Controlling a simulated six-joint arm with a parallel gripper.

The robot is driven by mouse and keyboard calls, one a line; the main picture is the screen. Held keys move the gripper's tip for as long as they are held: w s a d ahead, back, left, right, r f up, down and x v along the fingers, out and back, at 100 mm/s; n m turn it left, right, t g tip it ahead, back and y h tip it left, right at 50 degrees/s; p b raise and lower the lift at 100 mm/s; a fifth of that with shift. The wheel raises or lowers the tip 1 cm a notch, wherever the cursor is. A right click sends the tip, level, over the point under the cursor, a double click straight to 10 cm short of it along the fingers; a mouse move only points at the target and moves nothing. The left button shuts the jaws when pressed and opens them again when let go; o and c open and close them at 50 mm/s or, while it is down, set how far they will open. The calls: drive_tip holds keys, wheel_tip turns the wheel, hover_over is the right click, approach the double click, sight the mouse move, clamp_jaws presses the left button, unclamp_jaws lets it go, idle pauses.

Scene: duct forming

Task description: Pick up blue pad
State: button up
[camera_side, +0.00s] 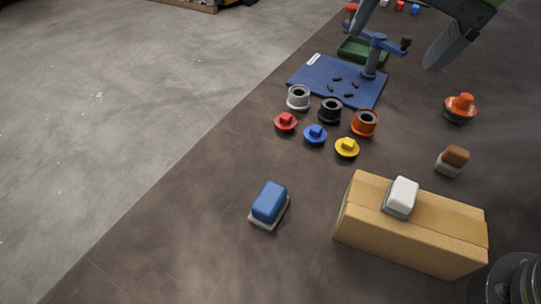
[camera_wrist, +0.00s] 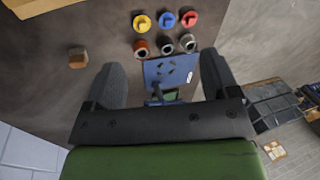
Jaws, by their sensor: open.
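The blue pad (camera_side: 270,202) is a blue block on a light grey base. It lies alone on the dark table in the side view, left of the cardboard box (camera_side: 410,228). I do not see it in the wrist view. My gripper (camera_side: 395,46) is at the top right of the side view, raised above the far part of the table and well away from the pad. In the wrist view its two fingers are spread apart with nothing between them (camera_wrist: 162,64), above the area of the blue board.
A white pad (camera_side: 402,195) lies on the box. A brown pad (camera_side: 452,160) and an orange knobbed part (camera_side: 460,107) are at right. Several rings and coloured knobs (camera_side: 316,134) sit before a blue board (camera_side: 330,82) with a clamp (camera_side: 376,50). The table around the blue pad is clear.

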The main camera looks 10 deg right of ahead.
drive_tip(key=a+f+m+g+h, duration=0.1)
drive_tip(key=a+f+g, duration=0.1)
drive_tip(key=a+f, duration=0.8)
drive_tip(key=h, duration=0.1)
hover_over(269, 197)
drive_tip(key=shift+m, duration=0.4)
drive_tip(key=f, duration=0.6)
drive_tip(key=shift+s+d, duration=0.25)
wheel_tip(269, 197, down, 4)
drive_tip(key=shift+s+a+f, duration=0.1)
drive_tip(key=shift+a+f, duration=0.05)
drive_tip(key=shift+f, duration=0.1)
drive_tip(key=shift+w+a+f, duration=0.1)
drive_tip(key=shift+w+f, duration=0.1)
drive_tip(key=shift+f, duration=1.3)
drive_tip(key=shift+w+f, duration=0.15)
drive_tip(key=shift+f, duration=1.35)
drive_tip(key=c, duration=1)
